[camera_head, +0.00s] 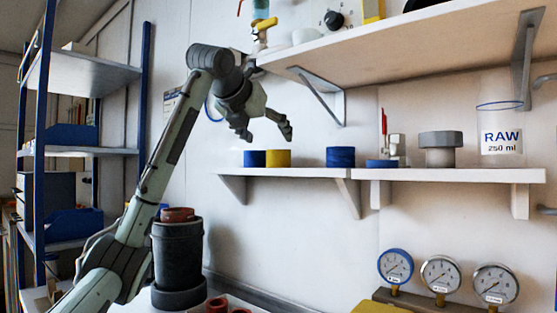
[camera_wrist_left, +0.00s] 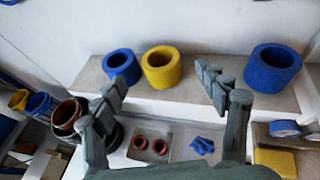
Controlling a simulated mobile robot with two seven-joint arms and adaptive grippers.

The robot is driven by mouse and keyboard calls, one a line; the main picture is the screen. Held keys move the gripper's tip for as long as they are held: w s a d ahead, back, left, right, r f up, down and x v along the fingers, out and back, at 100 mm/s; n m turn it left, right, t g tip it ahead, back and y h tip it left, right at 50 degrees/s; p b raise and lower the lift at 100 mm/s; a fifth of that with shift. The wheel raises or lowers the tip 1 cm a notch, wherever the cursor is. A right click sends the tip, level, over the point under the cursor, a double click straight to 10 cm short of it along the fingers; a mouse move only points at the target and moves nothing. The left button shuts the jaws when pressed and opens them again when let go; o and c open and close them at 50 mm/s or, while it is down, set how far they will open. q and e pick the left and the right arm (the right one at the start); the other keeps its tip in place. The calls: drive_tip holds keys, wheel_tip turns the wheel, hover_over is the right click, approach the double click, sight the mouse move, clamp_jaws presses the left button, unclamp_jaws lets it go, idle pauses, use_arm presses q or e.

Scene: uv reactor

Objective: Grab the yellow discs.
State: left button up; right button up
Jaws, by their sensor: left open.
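A yellow disc (camera_head: 277,158), ring-shaped with an open middle, stands on the lower wall shelf (camera_head: 290,172) beside a blue one (camera_head: 255,158). In the left wrist view the yellow disc (camera_wrist_left: 161,70) sits between two blue rings, close to the left one (camera_wrist_left: 121,67). My left gripper (camera_head: 267,130) is open and empty above the shelf, over the yellow disc. Its fingers (camera_wrist_left: 163,84) show spread either side of the disc in the wrist view, not touching it as far as I can tell. Another yellow ring (camera_wrist_left: 19,99) shows at the far left of the wrist view. My right gripper is out of view.
Blue rings (camera_head: 340,157), a valve (camera_head: 393,146), a grey fitting (camera_head: 440,150) and a RAW beaker (camera_head: 501,140) stand farther right on the shelves. An upper shelf (camera_head: 420,48) overhangs. Gauges (camera_head: 440,274) sit below. A dark cylinder (camera_head: 178,255) stands below my arm.

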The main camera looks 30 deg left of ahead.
sight(278, 159)
use_arm(q)
drive_tip(key=x, duration=0.6)
drive_tip(key=c, duration=1.2)
drive_tip(key=shift+r, duration=0.2)
drive_tip(key=shift+c, duration=0.2)
